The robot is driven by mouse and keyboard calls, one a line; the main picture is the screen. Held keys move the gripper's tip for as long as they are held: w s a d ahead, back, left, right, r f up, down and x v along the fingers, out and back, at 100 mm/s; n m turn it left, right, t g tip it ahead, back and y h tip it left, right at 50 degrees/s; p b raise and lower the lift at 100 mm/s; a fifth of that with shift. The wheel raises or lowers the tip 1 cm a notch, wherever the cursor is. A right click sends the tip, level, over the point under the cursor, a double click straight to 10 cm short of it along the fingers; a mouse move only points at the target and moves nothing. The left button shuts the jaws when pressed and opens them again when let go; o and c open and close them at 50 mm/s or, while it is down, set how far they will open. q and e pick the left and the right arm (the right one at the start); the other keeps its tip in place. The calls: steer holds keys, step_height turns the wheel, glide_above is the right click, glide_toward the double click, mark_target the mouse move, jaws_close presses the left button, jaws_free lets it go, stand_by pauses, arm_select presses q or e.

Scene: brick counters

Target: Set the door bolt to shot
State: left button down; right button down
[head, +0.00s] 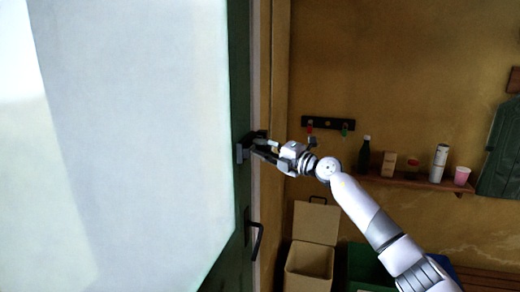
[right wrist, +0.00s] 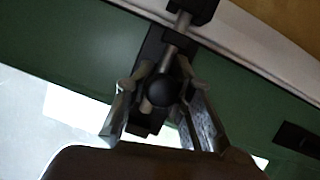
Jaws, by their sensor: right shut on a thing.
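The door bolt (head: 242,153) is a dark fitting on the green door's edge, at the middle of the head view. In the right wrist view its dark plate (right wrist: 151,48) carries a metal rod (right wrist: 181,26) and a round black knob (right wrist: 162,90). The rod's upper end reaches the dark keeper (right wrist: 198,8) on the pale frame. My right gripper (head: 257,147) is at the bolt, its fingers on both sides of the knob and shut on it. The fingers (right wrist: 163,108) partly hide the plate and rod. My left gripper is not in view.
The green door (head: 240,85) has a large pale pane and a dark handle (head: 256,240) below the bolt. To the right are a shelf (head: 415,183) with bottles and cups, a hook rail (head: 328,123) and an open cardboard box (head: 309,262).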

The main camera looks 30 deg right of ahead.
steer(key=c, duration=1.8)
jaws_free()
steer(key=shift+d, duration=0.15)
steer(key=shift+o, duration=0.6)
steer(key=shift+d, duration=0.2)
steer(key=shift+s+a, duration=0.1)
steer(key=shift+a, duration=0.05)
steer(key=shift+s, duration=0.2)
steer(key=v, duration=1.1)
steer(key=shift+s+d+f, duration=0.15)
steer(key=shift+s+d, duration=0.05)
steer(key=shift+d, duration=0.05)
